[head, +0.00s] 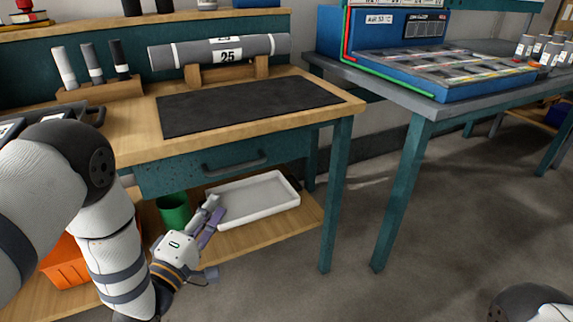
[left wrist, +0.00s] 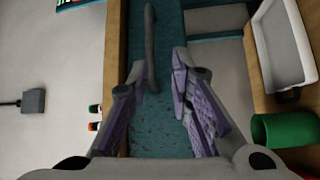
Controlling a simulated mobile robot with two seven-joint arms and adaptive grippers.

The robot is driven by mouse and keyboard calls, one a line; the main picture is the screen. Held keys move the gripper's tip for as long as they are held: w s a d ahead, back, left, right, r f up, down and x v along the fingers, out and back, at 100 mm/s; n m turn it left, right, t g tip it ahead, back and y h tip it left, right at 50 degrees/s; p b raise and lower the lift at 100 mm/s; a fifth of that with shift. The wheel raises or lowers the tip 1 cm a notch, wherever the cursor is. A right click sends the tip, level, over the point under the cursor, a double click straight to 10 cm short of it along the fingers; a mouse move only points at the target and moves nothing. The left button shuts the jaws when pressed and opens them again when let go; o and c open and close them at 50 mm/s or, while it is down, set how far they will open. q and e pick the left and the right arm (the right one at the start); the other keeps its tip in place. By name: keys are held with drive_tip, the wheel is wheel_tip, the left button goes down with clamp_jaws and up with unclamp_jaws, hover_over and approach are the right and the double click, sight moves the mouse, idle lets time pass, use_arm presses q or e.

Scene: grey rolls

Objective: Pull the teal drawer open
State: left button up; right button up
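The teal drawer (head: 168,177) sits under the wooden top of the workbench and looks shut. Its dark bar handle (head: 236,163) runs along the front. My left gripper (head: 213,212) is in front of and lower than the drawer in the head view, apart from the handle. In the left wrist view my left gripper (left wrist: 158,72) is open and empty, its purple-padded fingers spread. The handle (left wrist: 151,45) shows ahead between the fingertips, nearer the left finger, against the teal drawer front (left wrist: 165,125). My right gripper is out of view.
On the lower shelf are a white tray (head: 254,197), a green cup (head: 174,210) and an orange crate (head: 64,262). A dark mat (head: 245,107) and a grey roll (head: 220,52) on a wooden stand are on top. Bench legs (head: 337,200) stand to the right.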

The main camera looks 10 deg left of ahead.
sight(238, 165)
use_arm(q)
drive_tip(key=x, duration=0.4)
drive_tip(key=r+b+x, duration=0.1)
drive_tip(key=x, duration=0.7)
drive_tip(key=shift+w+d+r, duration=0.1)
drive_tip(key=shift+d+r, duration=0.2)
drive_tip(key=shift+d, duration=0.05)
clamp_jaws()
